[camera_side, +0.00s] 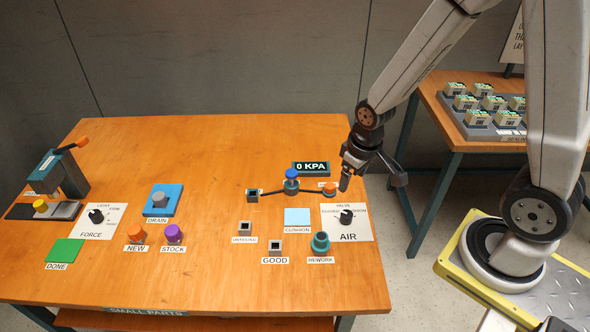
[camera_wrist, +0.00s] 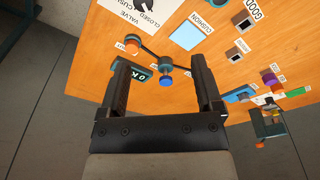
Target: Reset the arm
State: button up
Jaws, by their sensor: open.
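My gripper (camera_side: 345,182) hangs above the right rear of the wooden table (camera_side: 130,150), over the AIR valve panel area.
The AIR panel (camera_side: 362,232) with its black knob lies just below my gripper. A press (camera_side: 62,175) stands at far left. A second table (camera_side: 450,130) with a tray is behind right.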

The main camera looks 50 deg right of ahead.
jog(key=s+a+r+t, duration=0.1)
jog(key=s+a+r, duration=0.1)
jog(key=r, duration=0.3)
jog(key=shift+s, duration=0.55)
jog(key=shift+r, duration=0.1)
dwell(0.5)
